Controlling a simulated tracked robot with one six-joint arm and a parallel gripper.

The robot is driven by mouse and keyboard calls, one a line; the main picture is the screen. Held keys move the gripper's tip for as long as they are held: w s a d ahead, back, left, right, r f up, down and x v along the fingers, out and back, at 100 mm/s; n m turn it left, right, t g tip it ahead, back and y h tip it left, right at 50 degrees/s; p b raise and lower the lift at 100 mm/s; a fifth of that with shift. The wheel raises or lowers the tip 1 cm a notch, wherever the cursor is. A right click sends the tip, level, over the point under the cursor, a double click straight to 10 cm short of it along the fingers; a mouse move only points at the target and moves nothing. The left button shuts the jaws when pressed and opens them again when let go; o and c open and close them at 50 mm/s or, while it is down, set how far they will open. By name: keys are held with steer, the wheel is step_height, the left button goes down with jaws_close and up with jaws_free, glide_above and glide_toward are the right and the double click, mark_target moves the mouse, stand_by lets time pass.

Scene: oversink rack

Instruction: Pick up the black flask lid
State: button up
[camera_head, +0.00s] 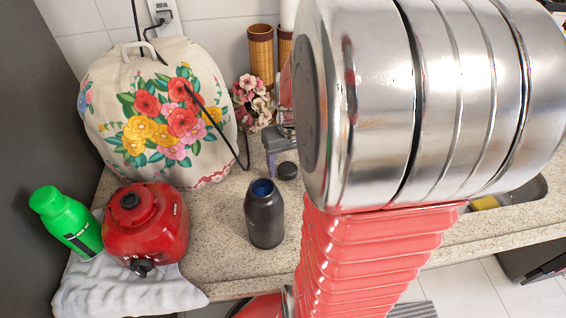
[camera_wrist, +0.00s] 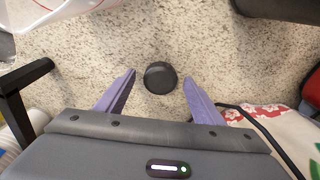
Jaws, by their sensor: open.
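The black flask lid (camera_head: 287,170) is a small round dark cap lying on the speckled stone counter, behind the open black flask (camera_head: 265,215). In the wrist view the lid (camera_wrist: 160,77) lies just beyond and between the tips of my gripper's two purple fingers. My gripper (camera_wrist: 159,76) is open and empty, with counter showing on both sides of the lid. In the head view my gripper (camera_head: 282,150) is partly hidden behind my arm, with a finger close to the lid. Part of the flask (camera_wrist: 280,8) shows at the top right of the wrist view.
A red blender base (camera_head: 146,225) and a green bottle (camera_head: 66,221) stand at the left on a grey cloth (camera_head: 125,292). A flowered cover (camera_head: 160,115) and bamboo cups (camera_head: 261,55) stand behind.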

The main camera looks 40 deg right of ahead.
mark_target(288, 169)
steer(key=shift+c, duration=0.6)
steer(key=c, duration=1)
steer(key=shift+r, duration=0.1)
step_height(288, 169, up, 18)
stand_by(0.6)
